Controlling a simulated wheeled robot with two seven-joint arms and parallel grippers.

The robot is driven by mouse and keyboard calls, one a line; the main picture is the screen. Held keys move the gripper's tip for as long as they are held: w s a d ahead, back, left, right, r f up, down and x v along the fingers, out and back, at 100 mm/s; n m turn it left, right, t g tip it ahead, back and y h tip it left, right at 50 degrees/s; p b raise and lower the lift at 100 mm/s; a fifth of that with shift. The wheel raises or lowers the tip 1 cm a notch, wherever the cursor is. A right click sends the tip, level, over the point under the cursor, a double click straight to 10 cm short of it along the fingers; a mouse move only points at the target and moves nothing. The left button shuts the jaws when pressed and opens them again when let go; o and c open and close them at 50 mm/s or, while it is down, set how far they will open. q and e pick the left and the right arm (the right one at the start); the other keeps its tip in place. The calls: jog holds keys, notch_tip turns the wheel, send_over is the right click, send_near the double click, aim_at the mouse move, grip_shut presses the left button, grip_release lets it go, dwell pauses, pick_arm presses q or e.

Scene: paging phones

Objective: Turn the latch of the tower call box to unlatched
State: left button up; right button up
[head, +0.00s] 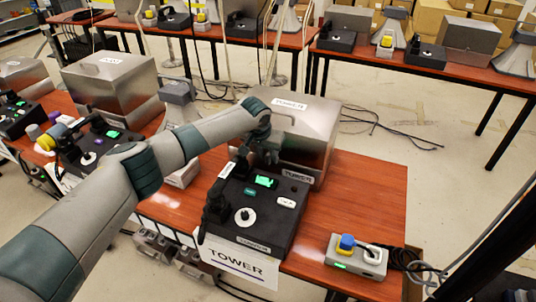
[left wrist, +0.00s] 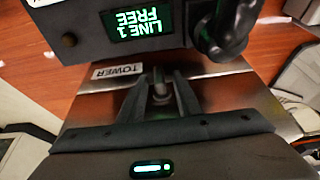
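The tower call box is a steel box (head: 295,115) with a TOWER label on its lid, standing behind a black TOWER phone console (head: 245,220). My left gripper (head: 268,155) is at the box's front, just behind the console. In the left wrist view, the fingers of my left gripper (left wrist: 161,92) point at the box front (left wrist: 215,92), one on each side of a small metal latch (left wrist: 162,90). I cannot tell whether they touch it. The latch is hidden by my gripper in the head view. My right gripper is not in view.
The console has a lit green screen (head: 265,181), reading LINE 1 FREE in the left wrist view, and a black handset (head: 214,205). A small grey box with plugs (head: 356,258) stands at the right. Bare red-brown tabletop (head: 365,200) lies right of the box.

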pick_arm(q)
jog(key=shift+f, duration=0.15)
grip_shut()
